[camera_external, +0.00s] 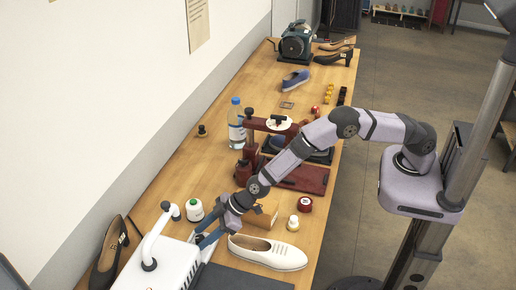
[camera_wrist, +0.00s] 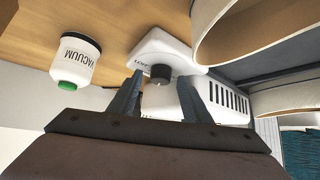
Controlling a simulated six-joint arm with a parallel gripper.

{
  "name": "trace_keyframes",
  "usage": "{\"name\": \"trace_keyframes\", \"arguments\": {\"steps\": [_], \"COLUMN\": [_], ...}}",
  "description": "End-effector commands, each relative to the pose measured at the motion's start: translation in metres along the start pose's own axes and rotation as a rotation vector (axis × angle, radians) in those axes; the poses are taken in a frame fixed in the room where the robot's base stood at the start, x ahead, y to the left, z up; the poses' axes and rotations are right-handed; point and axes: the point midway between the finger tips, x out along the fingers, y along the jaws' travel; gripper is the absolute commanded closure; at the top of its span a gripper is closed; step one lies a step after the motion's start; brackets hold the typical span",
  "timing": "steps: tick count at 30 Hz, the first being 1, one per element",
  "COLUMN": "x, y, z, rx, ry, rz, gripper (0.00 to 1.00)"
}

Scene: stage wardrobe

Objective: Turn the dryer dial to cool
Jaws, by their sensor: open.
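The dryer is a white box (camera_external: 165,268) with a curved white pipe at the lower left of the external view. In the wrist view the white dryer body (camera_wrist: 165,45) has a vented side and a small dark round dial (camera_wrist: 160,73). My gripper (camera_wrist: 159,80) is open, with one blue-grey finger on each side of the dial in the picture. I cannot tell whether either finger touches it. In the external view my gripper (camera_external: 204,233) is at the dryer's right end, and the dial cannot be made out. The dial's setting is not readable.
A white shoe (camera_external: 268,253) lies close to the right of my gripper. A white bottle with a green top (camera_external: 194,209) stands behind it and shows labelled VACUUM in the wrist view (camera_wrist: 77,58). A dark heeled shoe (camera_external: 110,256) is left of the dryer. A wall bounds the bench's left side.

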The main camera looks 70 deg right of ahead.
Motion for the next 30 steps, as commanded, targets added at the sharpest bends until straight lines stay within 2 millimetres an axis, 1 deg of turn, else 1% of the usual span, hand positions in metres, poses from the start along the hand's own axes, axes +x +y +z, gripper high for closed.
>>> {"name": "trace_keyframes", "arguments": {"steps": [1,29,30], "x": [0.005,0.005,-0.006], "y": [0.001,0.005,0.006], "z": [0.004,0.003,-0.001], "rx": [-0.007,-0.187,-0.187], "ry": [0.002,0.004,0.005], "rz": [-0.007,-0.184,-0.183], "gripper": [0.56,0.56,0.56]}}
